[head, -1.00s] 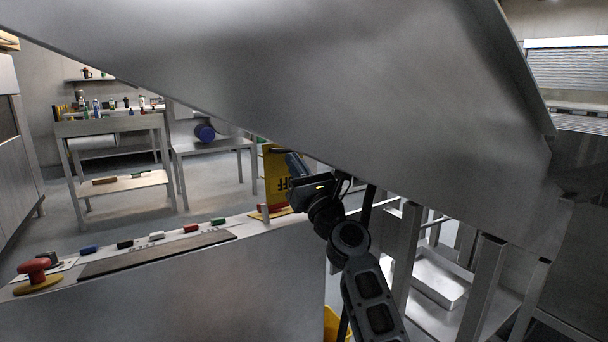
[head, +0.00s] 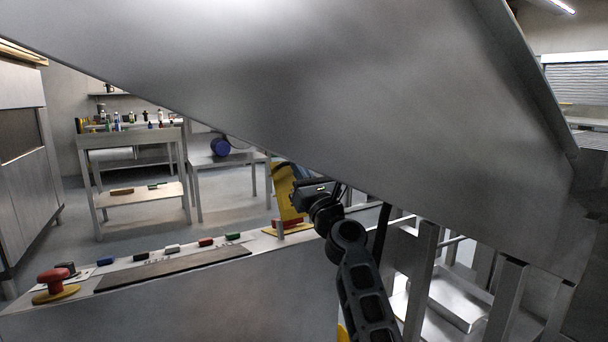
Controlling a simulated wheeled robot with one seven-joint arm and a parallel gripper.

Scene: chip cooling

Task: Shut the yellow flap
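The yellow flap (head: 286,188) stands raised and leaning at the right end of the control panel, in the middle of the head view. Below it are a red part (head: 287,221) and a yellow base (head: 287,229) on the panel top. My gripper (head: 298,172) is at the flap's upper right side and overlaps it in the picture. I cannot tell whether they touch. The fingers are mostly hidden, so I cannot see whether they are open or shut.
A large grey metal sheet (head: 300,80) hangs slanted just above my arm. The panel top (head: 200,262) carries a red mushroom button (head: 53,278) and several small coloured buttons. Metal posts and a tray (head: 455,300) are at the right. Tables stand behind.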

